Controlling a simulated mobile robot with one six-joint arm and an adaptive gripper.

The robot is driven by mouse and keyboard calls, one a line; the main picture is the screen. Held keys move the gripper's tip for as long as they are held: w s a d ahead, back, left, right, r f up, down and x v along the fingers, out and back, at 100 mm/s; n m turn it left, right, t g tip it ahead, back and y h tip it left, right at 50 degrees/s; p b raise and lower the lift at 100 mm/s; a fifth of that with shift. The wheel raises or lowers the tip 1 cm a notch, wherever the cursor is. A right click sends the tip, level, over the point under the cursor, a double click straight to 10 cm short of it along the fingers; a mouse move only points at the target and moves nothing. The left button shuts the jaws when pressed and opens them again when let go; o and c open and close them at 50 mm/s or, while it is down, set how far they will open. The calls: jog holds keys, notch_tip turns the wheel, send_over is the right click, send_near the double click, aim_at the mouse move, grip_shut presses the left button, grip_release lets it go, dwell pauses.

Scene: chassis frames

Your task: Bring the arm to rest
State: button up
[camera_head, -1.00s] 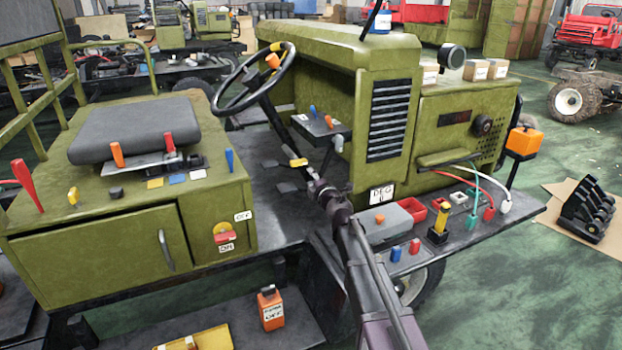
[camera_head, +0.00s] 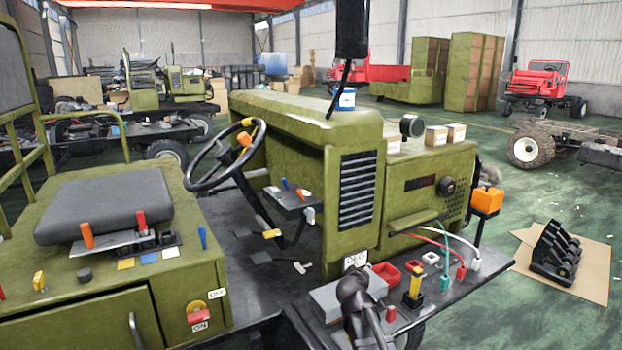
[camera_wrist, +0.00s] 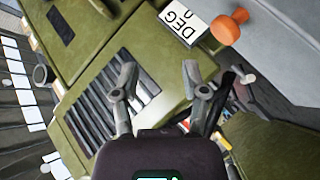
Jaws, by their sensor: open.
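My gripper (camera_wrist: 164,88) is open and empty in the wrist view, its two grey fingers spread apart. Beyond the fingers are the green chassis cowl and its dark slatted grille (camera_wrist: 108,95). No object is between the fingers. In the head view my dark arm shows only at the bottom centre, in front of the side shelf; the fingers cannot be made out there. The grille (camera_head: 357,190) stands above and behind the arm. A white "DEG" label (camera_wrist: 183,22) and an orange knob (camera_wrist: 229,26) on a grey box are at the top right of the wrist view.
The side shelf bears the grey box (camera_head: 335,300), a red bin (camera_head: 386,273), a yellow-handled tool (camera_head: 415,282) and plugged cables. The steering wheel (camera_head: 222,155) and seat (camera_head: 105,205) are at left. A black rack (camera_head: 556,252) lies on cardboard at right. Green floor around it is open.

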jog(key=s+d+f+m+g+p, duration=0.1)
jog(key=s+d+f+m+g, duration=0.15)
jog(key=s, duration=0.35)
jog(key=s+d+f+m+g+p, duration=0.1)
jog(key=s+d+f+m+g, duration=0.1)
jog(key=s+g, duration=0.3)
jog(key=s+a+f+m+g+y+p, duration=0.1)
jog(key=s+g+y, duration=0.1)
jog(key=s, duration=0.6)
jog(key=s+a+m+g+y+p, duration=0.1)
jog(key=s+a+g+y, duration=0.1)
jog(key=s, duration=0.5)
jog(key=shift+s+f+g+y+p, duration=0.3)
jog(key=shift+s+f+g+p, duration=0.1)
jog(key=shift+g, duration=0.25)
